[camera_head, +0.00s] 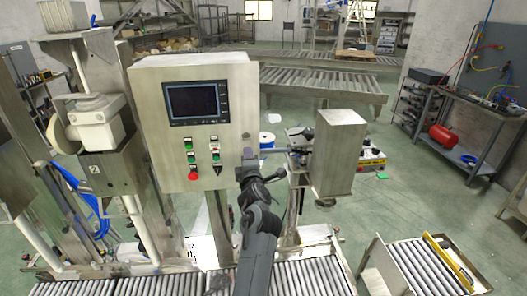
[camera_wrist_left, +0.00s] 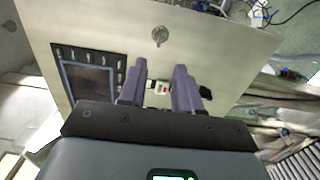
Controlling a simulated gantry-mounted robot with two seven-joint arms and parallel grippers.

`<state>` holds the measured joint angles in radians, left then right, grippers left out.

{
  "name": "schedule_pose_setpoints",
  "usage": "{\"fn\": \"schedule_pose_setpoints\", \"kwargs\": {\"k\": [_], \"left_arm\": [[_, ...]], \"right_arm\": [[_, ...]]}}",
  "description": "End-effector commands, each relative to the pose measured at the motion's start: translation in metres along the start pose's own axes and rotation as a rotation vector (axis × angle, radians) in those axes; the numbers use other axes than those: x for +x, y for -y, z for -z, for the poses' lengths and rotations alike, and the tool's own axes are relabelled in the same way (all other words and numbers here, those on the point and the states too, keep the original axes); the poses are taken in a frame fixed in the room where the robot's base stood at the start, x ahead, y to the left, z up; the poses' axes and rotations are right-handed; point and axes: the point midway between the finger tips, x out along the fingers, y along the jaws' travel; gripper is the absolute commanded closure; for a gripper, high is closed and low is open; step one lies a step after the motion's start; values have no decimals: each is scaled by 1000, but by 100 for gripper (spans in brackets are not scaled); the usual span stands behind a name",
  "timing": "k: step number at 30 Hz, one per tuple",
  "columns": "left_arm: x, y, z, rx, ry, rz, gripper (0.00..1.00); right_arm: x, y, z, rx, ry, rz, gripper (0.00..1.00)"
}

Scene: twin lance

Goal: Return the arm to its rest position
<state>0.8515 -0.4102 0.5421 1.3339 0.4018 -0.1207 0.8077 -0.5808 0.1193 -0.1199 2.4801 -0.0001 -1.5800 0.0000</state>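My left arm comes up from the bottom middle of the head view. My left gripper (camera_head: 248,155) is beside the right edge of a steel control cabinet (camera_head: 150,100). In the left wrist view its two purple-grey fingers (camera_wrist_left: 162,75) stand apart with a gap between them, and nothing is held. The cabinet face (camera_wrist_left: 215,40) fills much of that view behind the fingers. A small red and white part (camera_wrist_left: 163,88) shows in the gap; whether a finger touches it I cannot tell. My right gripper is in neither view.
The cabinet carries a dark screen (camera_head: 196,101), a red button (camera_head: 193,176) and a black selector (camera_head: 217,169). A steel box on a post (camera_head: 338,150) stands to the right. Roller conveyors (camera_head: 300,275) run along the bottom. Green floor (camera_head: 400,200) is open at the right.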

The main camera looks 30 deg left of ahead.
Motion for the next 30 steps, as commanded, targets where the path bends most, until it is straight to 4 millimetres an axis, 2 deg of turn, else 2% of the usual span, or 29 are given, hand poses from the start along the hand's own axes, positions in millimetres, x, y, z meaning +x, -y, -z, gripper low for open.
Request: {"fn": "schedule_pose_setpoints", "kwargs": {"k": [4, 8, 13, 16, 20, 23, 26, 27, 30], "left_arm": [[0, 4, 3, 12, 3, 4, 67], [-4, 21, 14, 81, 24, 22, 67], [-24, 68, 43, 302, 114, 79, 67], [-51, 104, 59, 495, 211, 130, 67], [-104, 153, 72, 775, 381, 199, 67], [-155, 189, 80, 989, 536, 256, 67], [-217, 224, 88, 1198, 715, 310, 67], [-244, 236, 92, 1278, 791, 331, 67], [-308, 261, 104, 1450, 977, 374, 67]], "right_arm": [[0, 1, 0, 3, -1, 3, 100], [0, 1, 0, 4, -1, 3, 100], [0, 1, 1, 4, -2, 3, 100], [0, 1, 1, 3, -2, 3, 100], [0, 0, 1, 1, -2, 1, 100], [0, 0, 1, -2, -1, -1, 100], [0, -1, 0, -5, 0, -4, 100], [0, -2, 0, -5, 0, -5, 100], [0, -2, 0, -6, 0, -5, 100]]}}
